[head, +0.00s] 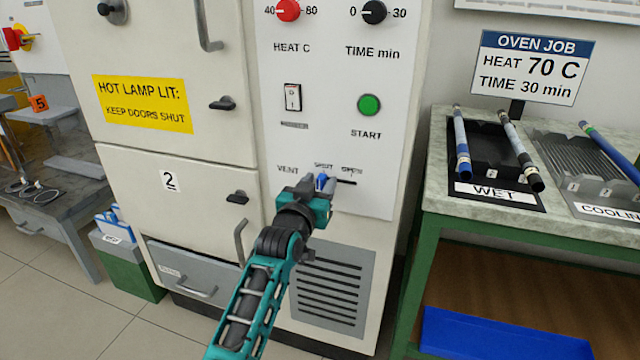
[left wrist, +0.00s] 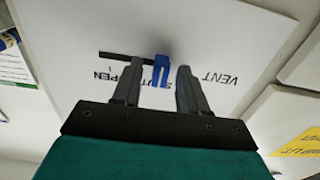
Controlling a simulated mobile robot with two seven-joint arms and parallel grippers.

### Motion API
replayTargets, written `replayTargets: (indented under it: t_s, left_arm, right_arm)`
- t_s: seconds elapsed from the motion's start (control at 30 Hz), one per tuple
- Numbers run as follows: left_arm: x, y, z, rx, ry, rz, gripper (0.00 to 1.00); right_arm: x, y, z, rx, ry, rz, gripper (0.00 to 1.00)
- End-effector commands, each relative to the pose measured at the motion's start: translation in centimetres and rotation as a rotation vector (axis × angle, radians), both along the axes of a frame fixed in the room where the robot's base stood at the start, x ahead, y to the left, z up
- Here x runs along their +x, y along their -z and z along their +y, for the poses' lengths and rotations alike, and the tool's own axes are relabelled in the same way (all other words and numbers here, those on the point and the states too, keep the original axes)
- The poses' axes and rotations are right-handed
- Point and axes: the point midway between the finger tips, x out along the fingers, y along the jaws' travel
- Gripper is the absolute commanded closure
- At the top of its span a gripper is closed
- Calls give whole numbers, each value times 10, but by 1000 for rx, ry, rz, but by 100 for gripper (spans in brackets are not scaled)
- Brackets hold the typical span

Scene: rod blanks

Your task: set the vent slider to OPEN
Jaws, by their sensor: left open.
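The vent slider's blue knob (head: 321,182) is on the white control panel, at the SHUT end of a dark horizontal slot (head: 346,182). The slot runs right from it, under the OPEN label. My left gripper (head: 317,189) is at the knob, partly covering it. In the left wrist view, upside down, the blue knob (left wrist: 161,72) stands between the two grey fingers of my left gripper (left wrist: 158,78). A gap shows on each side, and the fingers are open. The slot (left wrist: 122,55) extends left there, toward OPEN. My right gripper is not in view.
Above the slider are the green START button (head: 369,105), a rocker switch (head: 293,97), the red HEAT knob (head: 288,10) and the black TIME knob (head: 374,11). A door handle (head: 240,241) is left of my arm. A bench with rod trays (head: 490,212) stands right.

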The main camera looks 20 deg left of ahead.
Motion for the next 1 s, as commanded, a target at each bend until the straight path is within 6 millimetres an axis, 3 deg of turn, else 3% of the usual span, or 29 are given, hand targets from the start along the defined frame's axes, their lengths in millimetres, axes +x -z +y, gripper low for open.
replayTargets:
  t_s: [0.07,0.5,1.0]
  left_arm:
    - [0,0,0,0,0,0,57]
    - [0,0,0,0,0,0,99]
    - [0,0,0,0,0,-1,100]
  right_arm:
    - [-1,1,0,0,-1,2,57]
    - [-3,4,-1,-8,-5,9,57]
    - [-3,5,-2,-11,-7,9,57]
